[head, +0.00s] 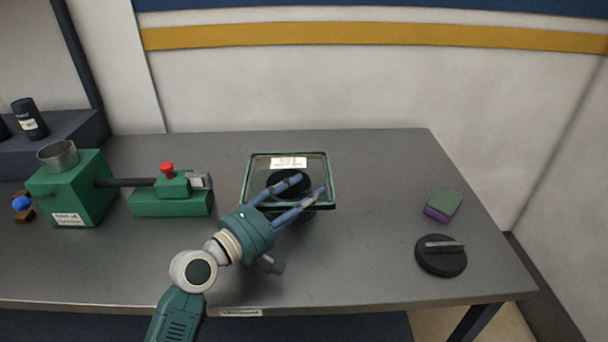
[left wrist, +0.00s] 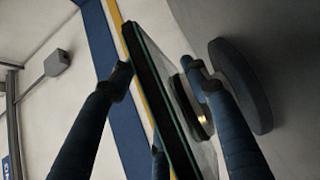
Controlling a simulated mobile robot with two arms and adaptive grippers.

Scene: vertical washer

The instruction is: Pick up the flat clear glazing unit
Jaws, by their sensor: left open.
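The flat clear glazing unit (head: 260,172) is a square pane with dark green edges and a white label near its far side. In the head view it lies flat over a round black stand (head: 302,216). My left gripper (head: 308,185) reaches it from the near left, its blue fingers spread and open at the near edge. In the left wrist view, the glazing unit (left wrist: 160,95) shows edge-on between the open fingers of the left gripper (left wrist: 162,70). The stand (left wrist: 240,85) is beyond the right finger. Whether a finger touches the pane I cannot tell. My right gripper is not in view.
A green machine (head: 80,188) with a metal cup stands at left, beside a green block (head: 170,200) with a red knob. A green and purple sponge (head: 442,204) and a black round dial (head: 440,256) lie at right. The grey table (head: 385,165) is clear between.

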